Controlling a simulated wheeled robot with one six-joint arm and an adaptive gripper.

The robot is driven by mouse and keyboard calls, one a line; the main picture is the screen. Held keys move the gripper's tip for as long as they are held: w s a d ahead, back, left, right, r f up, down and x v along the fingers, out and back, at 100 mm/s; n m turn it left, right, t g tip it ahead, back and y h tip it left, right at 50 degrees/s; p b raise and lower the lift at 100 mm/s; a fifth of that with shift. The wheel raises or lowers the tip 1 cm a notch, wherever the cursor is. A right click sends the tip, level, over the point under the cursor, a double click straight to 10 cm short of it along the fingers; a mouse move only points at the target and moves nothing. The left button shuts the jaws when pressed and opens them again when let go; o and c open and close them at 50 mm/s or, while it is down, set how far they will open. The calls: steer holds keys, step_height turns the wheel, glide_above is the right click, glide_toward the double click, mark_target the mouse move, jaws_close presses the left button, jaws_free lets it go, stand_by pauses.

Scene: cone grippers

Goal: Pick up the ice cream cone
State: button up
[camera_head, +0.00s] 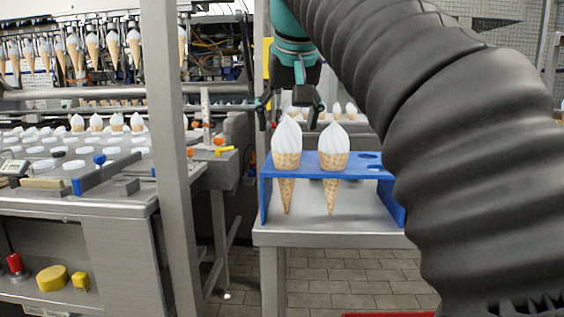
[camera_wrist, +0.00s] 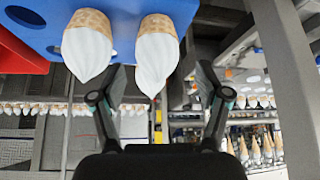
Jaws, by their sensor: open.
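Two ice cream cones with white swirls stand upright in a blue rack (camera_head: 266,205): the left cone (camera_head: 286,160) and the right cone (camera_head: 333,160). My gripper (camera_head: 291,122) is open and empty, pointing down just above and seemingly behind the left cone's tip. The wrist view shows the scene upside down. There, one cone (camera_wrist: 156,55) lies in line with the gap between my open fingers (camera_wrist: 158,82), and the other cone (camera_wrist: 88,45) is beside the left finger. No contact is visible.
The rack stands on a small metal table (camera_head: 330,228) and has empty holes (camera_head: 370,155) at its right. My dark arm covers the right side of the head view. A grey post (camera_head: 175,150) and a cluttered workbench (camera_head: 75,200) are at the left. More cones hang behind.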

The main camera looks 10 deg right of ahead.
mark_target(287, 146)
steer(key=shift+b+x, duration=0.7)
steer(key=shift+x, duration=2.8)
steer(key=shift+d, duration=0.15)
steer(key=c, duration=0.6)
